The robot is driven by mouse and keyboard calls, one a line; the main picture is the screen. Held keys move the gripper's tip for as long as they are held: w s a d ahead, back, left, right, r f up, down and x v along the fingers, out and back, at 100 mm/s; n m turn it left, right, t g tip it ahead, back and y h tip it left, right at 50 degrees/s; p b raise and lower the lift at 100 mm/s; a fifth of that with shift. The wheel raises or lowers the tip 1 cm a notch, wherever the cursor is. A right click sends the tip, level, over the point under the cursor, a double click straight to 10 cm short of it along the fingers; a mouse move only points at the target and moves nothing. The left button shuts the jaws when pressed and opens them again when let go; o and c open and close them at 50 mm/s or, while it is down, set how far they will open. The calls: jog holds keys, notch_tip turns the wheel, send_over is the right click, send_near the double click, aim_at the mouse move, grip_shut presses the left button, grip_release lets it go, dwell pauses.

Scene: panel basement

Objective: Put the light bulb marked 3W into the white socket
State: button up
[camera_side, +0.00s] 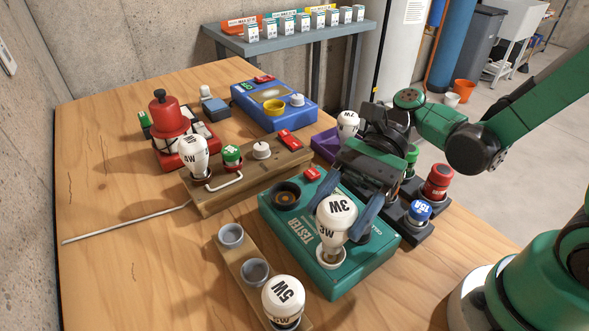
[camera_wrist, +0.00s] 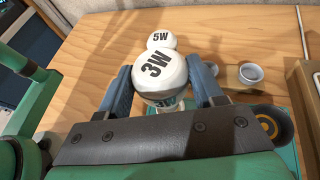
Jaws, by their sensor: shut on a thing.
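The light bulb marked 3W (camera_side: 336,214) is upright over the front part of the green tester box (camera_side: 286,236). My gripper (camera_side: 345,207) is shut on it, with one blue finger on each side. The wrist view shows the bulb (camera_wrist: 158,74) between the fingers of my gripper (camera_wrist: 161,88). A small white round fitting (camera_side: 261,149), apparently the white socket, is on the wooden block (camera_side: 215,200), behind and left of my gripper. Nothing stands in it.
A 4W bulb (camera_side: 194,155) and a green part (camera_side: 231,156) stand on the wooden block. A 5W bulb (camera_side: 284,298) stands on a strip with empty grey cups (camera_side: 254,270). The tester has an empty dark socket (camera_side: 286,194). The table's left front is clear.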

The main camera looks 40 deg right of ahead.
jog(key=shift+f, duration=1)
jog(key=o, duration=1)
